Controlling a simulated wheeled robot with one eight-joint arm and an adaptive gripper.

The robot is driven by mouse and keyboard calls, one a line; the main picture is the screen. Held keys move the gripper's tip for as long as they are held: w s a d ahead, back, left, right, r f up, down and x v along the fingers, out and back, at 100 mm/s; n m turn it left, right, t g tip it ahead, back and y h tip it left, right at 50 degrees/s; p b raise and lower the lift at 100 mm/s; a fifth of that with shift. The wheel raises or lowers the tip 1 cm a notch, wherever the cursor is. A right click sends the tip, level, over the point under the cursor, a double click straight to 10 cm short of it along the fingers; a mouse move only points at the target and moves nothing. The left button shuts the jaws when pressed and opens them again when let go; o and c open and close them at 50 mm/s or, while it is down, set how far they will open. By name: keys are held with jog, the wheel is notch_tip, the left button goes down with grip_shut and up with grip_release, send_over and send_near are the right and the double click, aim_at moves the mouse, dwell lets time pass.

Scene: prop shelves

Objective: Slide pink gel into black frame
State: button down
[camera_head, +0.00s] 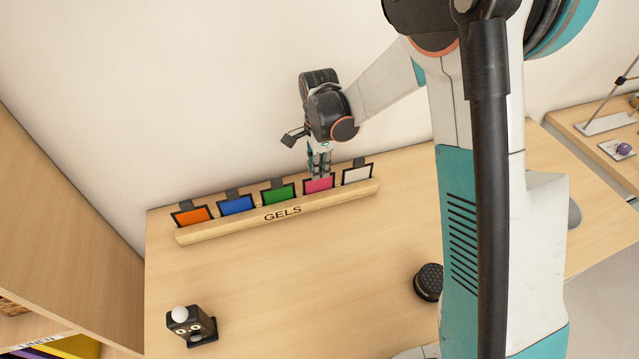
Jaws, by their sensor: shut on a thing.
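The pink gel (319,185) is a small pink sheet with a dark border, standing in a slot of the wooden rack marked GELS (230,228). My gripper (319,174) reaches down from above and is shut on the pink gel at its top edge. The gel still appears to sit in the rack. A small black object (187,318) with a white ball on top and an upright front part stands at the front left of the table. I cannot tell for certain whether its front part is the black frame.
Orange (193,216), blue (237,205) and green (279,194) gels stand left of the pink one, and a white gel (357,176) stands right. A round black object (429,281) sits on the table (310,285). The table's middle is clear. A tall wooden panel (65,200) borders the left.

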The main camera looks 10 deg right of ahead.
jog(key=shift+r, duration=0.15)
jog(key=shift+r+p, duration=2)
jog(key=shift+r, duration=1.4)
